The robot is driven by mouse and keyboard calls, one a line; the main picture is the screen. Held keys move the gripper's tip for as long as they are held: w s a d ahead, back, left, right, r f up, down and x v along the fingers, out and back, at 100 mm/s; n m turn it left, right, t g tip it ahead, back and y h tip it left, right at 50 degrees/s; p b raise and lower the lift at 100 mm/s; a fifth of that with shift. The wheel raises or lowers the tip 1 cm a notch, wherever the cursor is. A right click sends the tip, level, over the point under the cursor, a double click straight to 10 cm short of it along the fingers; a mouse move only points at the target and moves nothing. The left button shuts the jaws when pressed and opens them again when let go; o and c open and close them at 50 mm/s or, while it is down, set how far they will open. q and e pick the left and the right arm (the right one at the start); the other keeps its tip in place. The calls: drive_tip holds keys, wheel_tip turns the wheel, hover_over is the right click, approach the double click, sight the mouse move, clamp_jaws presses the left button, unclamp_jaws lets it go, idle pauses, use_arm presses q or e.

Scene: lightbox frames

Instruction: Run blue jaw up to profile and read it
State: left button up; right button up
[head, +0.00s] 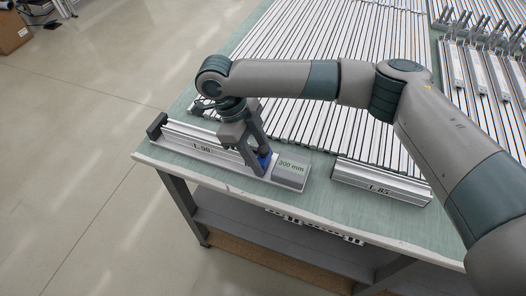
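A measuring fixture (212,167) lies along the table's near left edge, with a dark end stop (157,125) at its left end. A silver profile labelled L-90 (202,147) lies along it. The blue jaw (265,159) shows as a small blue patch at the right end of this profile, partly hidden by my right gripper. A grey display (290,172) right of the jaw reads 300 mm. My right gripper (257,165) points down at the blue jaw, its fingertips at or touching it; whether they grip it is hidden. My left gripper is not in view.
A profile labelled L-85 (381,183) lies to the right on the green tabletop (230,189). Many long silver profiles (300,60) cover the table behind. More parts and dark handles (478,30) stand at the back right. A cardboard box (13,32) is on the floor.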

drive_tip(key=shift+w+a, duration=0.15)
drive_tip(key=shift+a, duration=0.1)
idle(0.4)
idle(0.4)
drive_tip(key=shift+a+r, duration=0.2)
idle(1.2)
drive_tip(key=o, duration=1.2)
